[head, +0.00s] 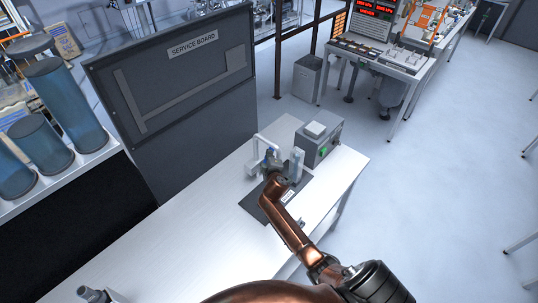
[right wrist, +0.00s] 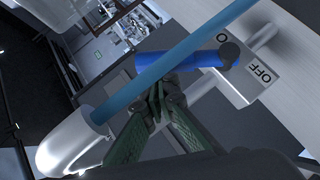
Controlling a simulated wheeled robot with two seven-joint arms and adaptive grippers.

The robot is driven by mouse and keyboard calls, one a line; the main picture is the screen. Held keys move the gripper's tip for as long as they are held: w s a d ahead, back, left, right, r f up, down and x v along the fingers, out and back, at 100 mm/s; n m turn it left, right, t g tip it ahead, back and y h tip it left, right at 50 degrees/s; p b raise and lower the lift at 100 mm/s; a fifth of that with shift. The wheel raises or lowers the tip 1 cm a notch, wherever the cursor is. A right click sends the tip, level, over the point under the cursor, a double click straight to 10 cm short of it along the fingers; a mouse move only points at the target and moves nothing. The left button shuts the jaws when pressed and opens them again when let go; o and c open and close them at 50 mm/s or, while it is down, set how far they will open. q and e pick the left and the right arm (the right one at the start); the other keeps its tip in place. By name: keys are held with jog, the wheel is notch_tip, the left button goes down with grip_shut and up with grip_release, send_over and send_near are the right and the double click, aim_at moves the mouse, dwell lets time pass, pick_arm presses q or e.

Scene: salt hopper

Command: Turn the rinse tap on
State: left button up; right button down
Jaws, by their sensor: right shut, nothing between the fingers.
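The rinse tap (head: 262,141) stands on the white bench, a pale arched spout partly hidden behind my right gripper. In the right wrist view its white spout (right wrist: 70,140) is at lower left, and a straight light-blue column (right wrist: 195,45), like a water stream, runs from its mouth. A blue lever (right wrist: 190,58) points left from a grey pivot beside a plate marked OFF (right wrist: 262,73); another marking is partly covered. My right gripper (head: 270,165), with green-padded fingers (right wrist: 160,98), is shut and empty close to the lever's free end. I cannot tell whether they touch. My left gripper is not seen.
A grey box (head: 318,143) with a green button stands just right of the tap. A dark mat (head: 255,208) lies under my right arm. The service board (head: 175,75) rises behind the bench, with blue cylinders (head: 70,100) at left. The bench's near left is mostly clear.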

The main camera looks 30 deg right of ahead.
jog(key=s+a+r+p, duration=0.1)
jog(key=s+a+r, duration=0.5)
jog(key=s, duration=0.3)
jog(key=shift+a+r+p, duration=0.3)
jog(key=shift+a+r, duration=0.1)
dwell(0.4)
